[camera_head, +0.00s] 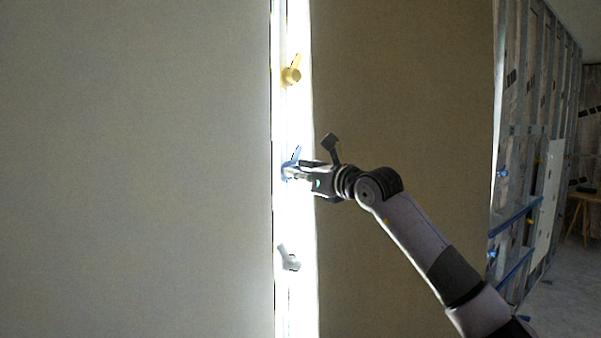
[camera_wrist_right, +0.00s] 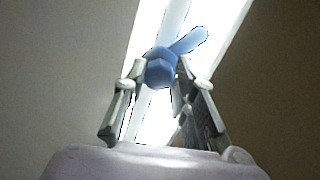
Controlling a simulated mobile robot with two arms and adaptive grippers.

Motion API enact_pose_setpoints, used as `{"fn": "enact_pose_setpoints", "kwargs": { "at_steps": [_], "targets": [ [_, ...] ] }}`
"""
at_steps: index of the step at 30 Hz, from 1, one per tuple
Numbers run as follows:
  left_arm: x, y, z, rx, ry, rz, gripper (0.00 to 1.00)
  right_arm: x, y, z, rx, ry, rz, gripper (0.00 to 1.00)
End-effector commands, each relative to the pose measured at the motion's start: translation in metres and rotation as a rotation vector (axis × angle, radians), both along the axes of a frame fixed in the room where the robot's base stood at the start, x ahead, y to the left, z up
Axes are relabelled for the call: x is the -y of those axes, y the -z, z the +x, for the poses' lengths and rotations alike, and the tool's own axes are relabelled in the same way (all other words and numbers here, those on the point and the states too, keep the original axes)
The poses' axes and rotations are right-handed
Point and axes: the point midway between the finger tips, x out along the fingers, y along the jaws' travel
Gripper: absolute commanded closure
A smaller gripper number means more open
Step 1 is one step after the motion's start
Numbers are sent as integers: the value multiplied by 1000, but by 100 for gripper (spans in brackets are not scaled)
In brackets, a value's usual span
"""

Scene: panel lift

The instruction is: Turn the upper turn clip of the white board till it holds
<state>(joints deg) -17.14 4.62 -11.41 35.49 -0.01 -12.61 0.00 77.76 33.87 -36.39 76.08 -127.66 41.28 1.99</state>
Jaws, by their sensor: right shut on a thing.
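My right gripper (camera_head: 292,172) reaches in from the right and is shut on the knob of a blue turn clip (camera_head: 296,155) on the bright strip between two large boards. In the right wrist view, the blue clip's knob (camera_wrist_right: 160,67) sits between the fingers of my right gripper (camera_wrist_right: 157,80). Its lever points up and to the right, tilted. A yellow turn clip (camera_head: 291,75) is above it, and a pale grey turn clip (camera_head: 289,260) is below it. The pale board (camera_head: 135,170) fills the left of the head view. My left gripper is not in view.
A brown board (camera_head: 405,100) stands right of the bright strip, behind my right arm. Farther right is a metal stud frame (camera_head: 535,75) with blue rails and a narrow white panel (camera_head: 548,205). A wooden stool (camera_head: 583,205) stands at the far right.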

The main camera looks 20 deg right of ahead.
Motion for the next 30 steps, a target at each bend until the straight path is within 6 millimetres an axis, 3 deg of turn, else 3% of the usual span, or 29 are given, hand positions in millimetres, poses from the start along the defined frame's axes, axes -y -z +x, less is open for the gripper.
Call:
{"fn": "enact_pose_setpoints", "kwargs": {
  "at_steps": [11,30],
  "targets": [
    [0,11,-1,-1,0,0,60,0,2,0,40,0,-111,100],
    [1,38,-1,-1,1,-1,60,-2,3,-1,238,0,-656,100]
  ]
}}
